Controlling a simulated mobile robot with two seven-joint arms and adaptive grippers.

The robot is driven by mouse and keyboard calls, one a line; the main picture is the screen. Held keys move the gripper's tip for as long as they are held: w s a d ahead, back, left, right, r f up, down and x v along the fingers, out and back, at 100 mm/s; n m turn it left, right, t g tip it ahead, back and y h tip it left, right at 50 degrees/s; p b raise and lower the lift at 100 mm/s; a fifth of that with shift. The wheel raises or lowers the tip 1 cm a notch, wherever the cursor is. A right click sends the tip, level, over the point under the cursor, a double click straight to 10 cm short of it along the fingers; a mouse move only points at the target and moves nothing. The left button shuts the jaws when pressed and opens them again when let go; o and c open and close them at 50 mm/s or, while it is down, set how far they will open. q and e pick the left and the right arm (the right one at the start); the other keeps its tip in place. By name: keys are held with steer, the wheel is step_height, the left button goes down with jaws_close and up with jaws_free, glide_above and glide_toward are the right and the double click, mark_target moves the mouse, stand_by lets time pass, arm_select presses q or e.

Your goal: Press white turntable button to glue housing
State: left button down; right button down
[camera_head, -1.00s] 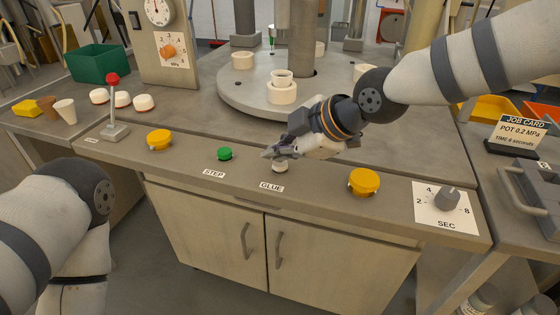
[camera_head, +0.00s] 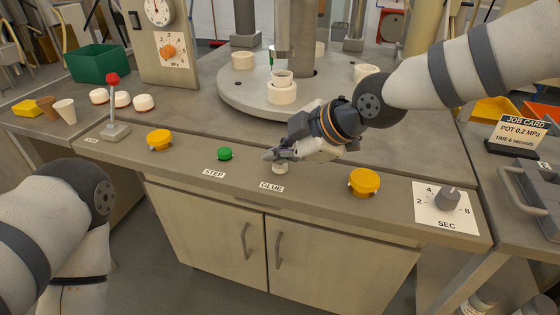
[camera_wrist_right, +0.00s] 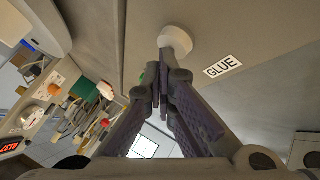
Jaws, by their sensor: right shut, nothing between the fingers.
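The white button (camera_head: 280,168) sits on the bench front behind the GLUE label (camera_head: 271,187). My right gripper (camera_head: 270,155) is shut and empty, with its tips just above the button. In the right wrist view the shut fingertips (camera_wrist_right: 166,72) are close to the white button (camera_wrist_right: 176,39); I cannot tell whether they touch it. The turntable (camera_head: 237,98) carries a white housing (camera_head: 282,94) at its front, with the green-tipped glue nozzle (camera_head: 272,58) just above it. My left arm shows at the lower left, but its gripper is out of view.
A green STEP button (camera_head: 225,154) is left of the white one. Yellow buttons (camera_head: 159,139) (camera_head: 364,182) stand farther out on both sides. A red-topped lever (camera_head: 114,105) stands at the left. The SEC dial (camera_head: 447,199) and job card (camera_head: 521,134) are at the right.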

mark_target(278, 167)
arm_select(q)
steer(key=shift+w+r, duration=0.3)
steer(key=shift+r, duration=0.05)
arm_select(e)
steer(key=shift+r, duration=0.9)
